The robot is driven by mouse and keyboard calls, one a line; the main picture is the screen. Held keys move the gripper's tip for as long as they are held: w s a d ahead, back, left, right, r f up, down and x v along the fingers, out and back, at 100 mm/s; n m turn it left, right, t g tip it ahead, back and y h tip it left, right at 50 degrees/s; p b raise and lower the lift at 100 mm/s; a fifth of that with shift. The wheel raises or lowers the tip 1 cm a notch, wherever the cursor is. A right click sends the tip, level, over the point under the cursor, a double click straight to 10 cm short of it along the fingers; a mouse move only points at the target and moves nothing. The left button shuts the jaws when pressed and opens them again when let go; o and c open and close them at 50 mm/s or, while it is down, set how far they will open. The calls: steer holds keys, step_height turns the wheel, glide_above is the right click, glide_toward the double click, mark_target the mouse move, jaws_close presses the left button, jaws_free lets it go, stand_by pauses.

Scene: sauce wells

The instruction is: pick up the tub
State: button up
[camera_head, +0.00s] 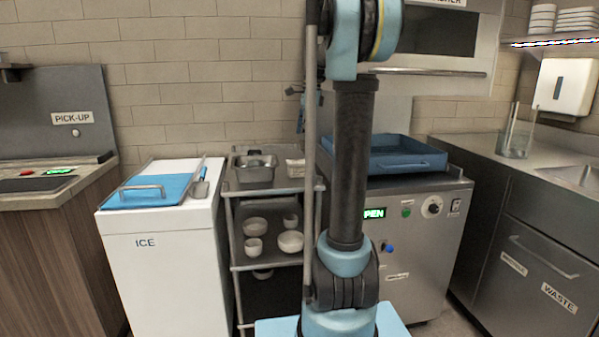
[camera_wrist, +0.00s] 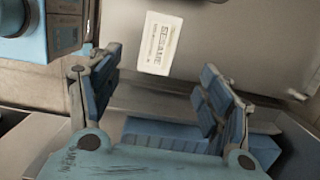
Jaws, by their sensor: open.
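A steel tub (camera_head: 256,172) sits on the top shelf of the metal cart in the head view. It is the only metal tub I can make out, and its contents are too small to tell. My gripper (camera_wrist: 161,61) is open in the wrist view, its two blue-padded fingers wide apart with nothing held between them. A white card (camera_wrist: 158,43) reading "SESAME" shows beyond the fingertips. I cannot clearly make out the tub in the wrist view. In the head view part of my gripper seems to show behind the pole, above the cart.
The cart (camera_head: 277,266) holds several white bowls on its middle shelf. A white ice bin (camera_head: 160,262) with a blue lid stands left of it. A blue tray (camera_head: 399,163) sits on the steel machine to its right. A glass container (camera_head: 515,146) stands on the right counter.

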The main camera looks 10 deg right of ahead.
mark_target(300, 161)
steer(key=f, duration=0.4)
steer(key=a+f, duration=0.1)
steer(key=f, duration=0.3)
steer(key=a+f, duration=0.1)
steer(key=f, duration=0.3)
steer(key=c, duration=1.4)
